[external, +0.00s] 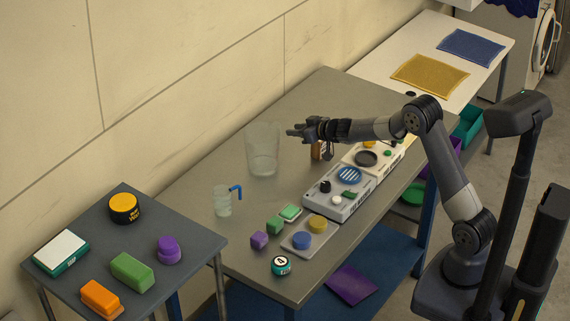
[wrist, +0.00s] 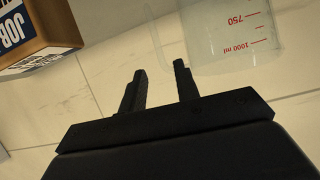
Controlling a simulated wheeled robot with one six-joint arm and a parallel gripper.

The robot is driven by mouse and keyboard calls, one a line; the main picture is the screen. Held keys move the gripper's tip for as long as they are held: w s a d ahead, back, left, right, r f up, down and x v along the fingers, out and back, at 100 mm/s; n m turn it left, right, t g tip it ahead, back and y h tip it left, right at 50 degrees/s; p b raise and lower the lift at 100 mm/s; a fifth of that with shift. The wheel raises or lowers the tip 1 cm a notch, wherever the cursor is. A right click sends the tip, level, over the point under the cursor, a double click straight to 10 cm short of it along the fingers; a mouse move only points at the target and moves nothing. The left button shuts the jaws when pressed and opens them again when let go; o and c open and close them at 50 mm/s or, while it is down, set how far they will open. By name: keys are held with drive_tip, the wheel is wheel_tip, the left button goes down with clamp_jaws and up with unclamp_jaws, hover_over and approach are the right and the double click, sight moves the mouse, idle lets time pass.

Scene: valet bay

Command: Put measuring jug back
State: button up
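A brown box with a JOB label (wrist: 40,30) is at the wrist view's upper left. Trays with a blue grille (external: 349,175), several blocks and a round tin (external: 281,266) line the bench's front. A side table (external: 95,225) holds coloured items.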

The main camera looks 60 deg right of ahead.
drive_tip(key=v, duration=0.6)
